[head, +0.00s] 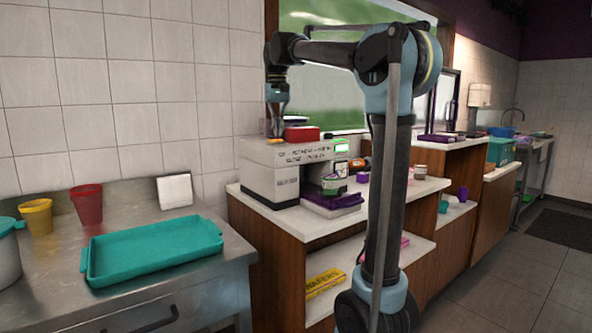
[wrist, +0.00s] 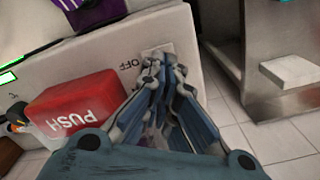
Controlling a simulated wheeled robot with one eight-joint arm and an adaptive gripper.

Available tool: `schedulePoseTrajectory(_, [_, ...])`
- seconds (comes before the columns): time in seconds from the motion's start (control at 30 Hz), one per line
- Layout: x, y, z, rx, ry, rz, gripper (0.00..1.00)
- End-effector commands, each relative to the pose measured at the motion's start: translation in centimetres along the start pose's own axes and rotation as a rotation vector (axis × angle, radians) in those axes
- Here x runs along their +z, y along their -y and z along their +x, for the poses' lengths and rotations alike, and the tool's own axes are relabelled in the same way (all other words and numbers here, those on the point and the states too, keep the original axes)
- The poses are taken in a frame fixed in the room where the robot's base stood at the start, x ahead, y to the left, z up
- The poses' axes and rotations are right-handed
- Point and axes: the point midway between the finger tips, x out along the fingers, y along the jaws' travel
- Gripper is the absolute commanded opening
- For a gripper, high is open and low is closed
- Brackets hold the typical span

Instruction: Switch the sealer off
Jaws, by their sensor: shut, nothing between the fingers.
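The sealer (head: 273,180) is a boxy white-grey machine on the white counter, with a green-lit display on its front right. A red block (head: 302,134) sits on top; the wrist view shows it marked PUSH (wrist: 75,103). My gripper (head: 277,132) is over the back left of the sealer's top. In the wrist view my gripper (wrist: 164,68) is shut and empty, its tips over a small pale switch plate (wrist: 156,49) beside the word OFF on the sealer's top (wrist: 95,55). The fingers hide most of the switch, so its position and any contact cannot be told.
A teal tray (head: 152,250), a yellow cup (head: 36,217) and a red cup (head: 87,204) stand on the steel table (head: 215,285) at left. A purple base with a cup (head: 334,184) is at the sealer's front. A tiled wall (head: 190,90) rises behind.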

Motion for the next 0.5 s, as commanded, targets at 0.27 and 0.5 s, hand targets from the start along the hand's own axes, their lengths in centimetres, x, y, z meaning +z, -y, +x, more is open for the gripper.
schedulePoseTrajectory(0.27, [0.0,0.0,0.34,0.0,0.0,0.0,0.0])
schedulePoseTrajectory(0.5, [0.0,0.01,0.65,0.0,0.0,0.0,0.0])
